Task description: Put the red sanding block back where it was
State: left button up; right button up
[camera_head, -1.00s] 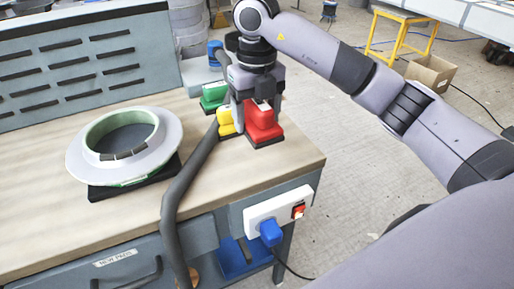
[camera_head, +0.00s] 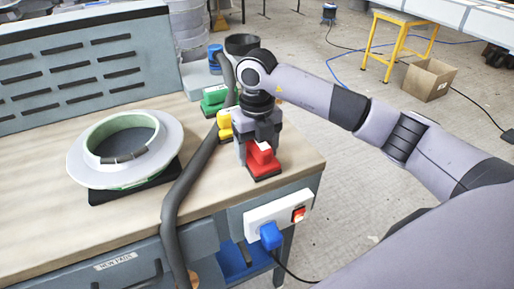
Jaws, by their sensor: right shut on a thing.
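The red sanding block (camera_head: 262,160), with a dark base, is at the right front corner of the wooden bench top (camera_head: 110,215). My right gripper (camera_head: 260,150) comes down over it from above and is shut on it. The block's base looks close to the bench top; I cannot tell whether it touches. The gripper hides part of the block. A yellow block (camera_head: 225,124) and a green block (camera_head: 214,98) sit behind it to the left. My left gripper is not in view.
A grey hose (camera_head: 188,185) runs over the bench's front edge, left of the red block. A ring-shaped mould (camera_head: 80,165) lies on a dark pad at left. A white power strip (camera_head: 262,216) with a blue plug is on the bench front. A blue container (camera_head: 215,55) stands behind.

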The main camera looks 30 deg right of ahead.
jog(key=o, duration=1)
jog(key=shift+f, duration=0.1)
jog(key=shift+r, duration=0.35)
notch_tip(320, 180, up, 12)
jog(key=shift+f, duration=0.15)
